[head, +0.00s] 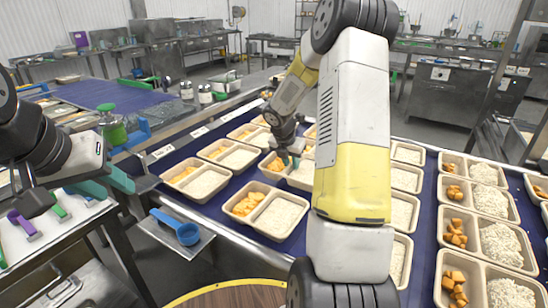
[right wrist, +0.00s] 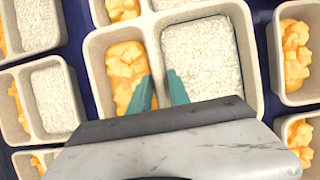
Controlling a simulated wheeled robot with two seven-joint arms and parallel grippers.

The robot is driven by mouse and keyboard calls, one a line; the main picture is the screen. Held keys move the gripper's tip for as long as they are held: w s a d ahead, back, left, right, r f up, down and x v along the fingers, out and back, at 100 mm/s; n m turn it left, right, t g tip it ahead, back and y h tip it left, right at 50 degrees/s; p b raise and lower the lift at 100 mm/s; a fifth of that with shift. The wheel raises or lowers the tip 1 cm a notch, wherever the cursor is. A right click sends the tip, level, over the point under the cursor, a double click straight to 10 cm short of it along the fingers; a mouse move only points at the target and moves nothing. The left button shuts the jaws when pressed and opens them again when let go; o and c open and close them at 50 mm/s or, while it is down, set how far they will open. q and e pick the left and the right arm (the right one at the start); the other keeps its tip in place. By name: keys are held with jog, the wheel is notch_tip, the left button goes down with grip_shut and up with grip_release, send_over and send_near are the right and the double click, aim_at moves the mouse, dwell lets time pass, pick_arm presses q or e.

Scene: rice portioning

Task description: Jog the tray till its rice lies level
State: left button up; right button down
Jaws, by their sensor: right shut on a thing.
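The tray in my right gripper (head: 290,160) is a beige two-compartment tray (right wrist: 205,12), with orange chunks (right wrist: 122,62) in its left compartment and white rice (right wrist: 200,58) in its right one. In the right wrist view the two teal fingers are close together at the tray's divider, shut on it. The rice looks fairly flat and reaches close to the compartment's walls; its near part is hidden by the gripper. In the head view my right arm covers part of this tray. My left gripper (head: 106,184) is open and empty at the left, its teal fingers apart.
Other filled trays (head: 266,210) crowd the blue belt (head: 290,243) around the held tray. A blue scoop (head: 178,230) lies on a small metal shelf at the belt's near left. A green-topped bottle (head: 112,128) stands near my left gripper.

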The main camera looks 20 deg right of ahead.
jog(key=shift+s+d, duration=0.3)
jog(key=shift+s, duration=0.05)
jog(key=shift+w+a, duration=1)
jog(key=shift+w, duration=0.1)
jog(key=shift+s+d, duration=1)
jog(key=shift+s, duration=0.05)
jog(key=shift+w+a, duration=1)
jog(key=shift+w, duration=0.05)
jog(key=shift+s+d, duration=0.55)
jog(key=shift+f, duration=0.1)
jog(key=shift+f, duration=1.15)
jog(key=shift+f, duration=0.1)
